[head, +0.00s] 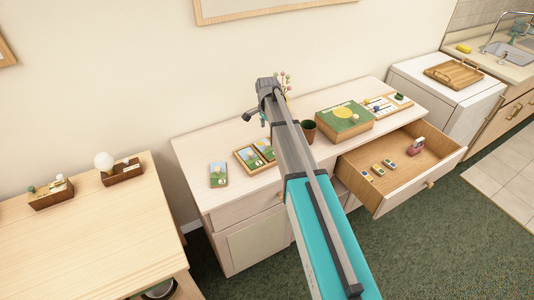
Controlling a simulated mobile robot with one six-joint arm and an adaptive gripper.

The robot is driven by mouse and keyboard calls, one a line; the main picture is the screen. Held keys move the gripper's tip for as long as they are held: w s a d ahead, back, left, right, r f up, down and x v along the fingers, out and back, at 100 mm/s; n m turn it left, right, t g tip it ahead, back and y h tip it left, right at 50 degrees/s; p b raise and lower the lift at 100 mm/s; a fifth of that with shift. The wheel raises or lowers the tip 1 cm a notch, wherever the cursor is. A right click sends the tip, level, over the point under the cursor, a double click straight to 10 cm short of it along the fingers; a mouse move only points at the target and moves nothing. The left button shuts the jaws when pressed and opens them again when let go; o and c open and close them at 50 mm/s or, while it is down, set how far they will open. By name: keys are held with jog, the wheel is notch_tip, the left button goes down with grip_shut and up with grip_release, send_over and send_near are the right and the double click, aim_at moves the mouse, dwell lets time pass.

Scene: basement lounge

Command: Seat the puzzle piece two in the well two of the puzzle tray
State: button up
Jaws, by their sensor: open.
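A puzzle piece (218,175), a tile with a green and blue picture and a small pale knob, lies flat on the pale cabinet top at the left; I take it to be piece two, but cannot read its number. The wood-rimmed puzzle tray (240,161) lies to its right, with similar pictures in it. My arm hides the tray's right part, so I cannot tell which well is well two. My gripper (255,118) is open and seems empty, above the cabinet top, beyond the tray in the picture and apart from the loose piece.
A dark cup (308,131), a green box (345,118) and a white board with small items (392,104) stand right of my arm. An open drawer (400,160) juts out at the front right. A wooden table (90,245) stands left. The cabinet's front left corner is clear.

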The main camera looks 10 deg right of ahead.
aim_at(267, 143)
jog(key=shift+f+b, duration=1.5)
jog(key=shift+f, duration=0.25)
jog(key=shift+f, duration=0.15)
jog(key=shift+w+f+b, duration=0.15)
jog(key=shift+f+b, duration=2.3)
jog(key=shift+b, duration=0.15)
grip_shut()
